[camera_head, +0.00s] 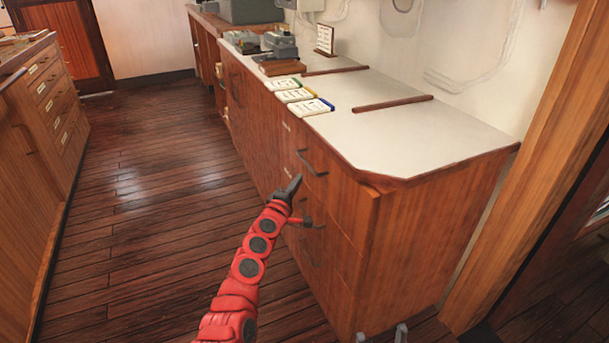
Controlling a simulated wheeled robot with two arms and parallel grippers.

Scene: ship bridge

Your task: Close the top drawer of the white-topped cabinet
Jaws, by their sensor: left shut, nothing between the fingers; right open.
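The white-topped cabinet (440,135) runs along the right wall, with wooden fronts facing left. Its top drawer (318,180) at the near end has a dark bar handle (312,164). The drawer front looks about level with the cabinet face; I cannot tell whether a small gap remains. My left gripper (297,178), on the red arm, is shut and empty. In the picture it is just left of and below that handle; contact is unclear. My arm hides part of the lower fronts. My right gripper (382,335) shows only its two fingertips, spread apart at the bottom edge.
Several small cards (296,95) and grey devices (280,45) lie on the white top, with wooden strips (393,103). Another drawer cabinet (50,95) stands at the left. The plank floor (150,190) between is clear. A wooden door frame (530,165) is at the right.

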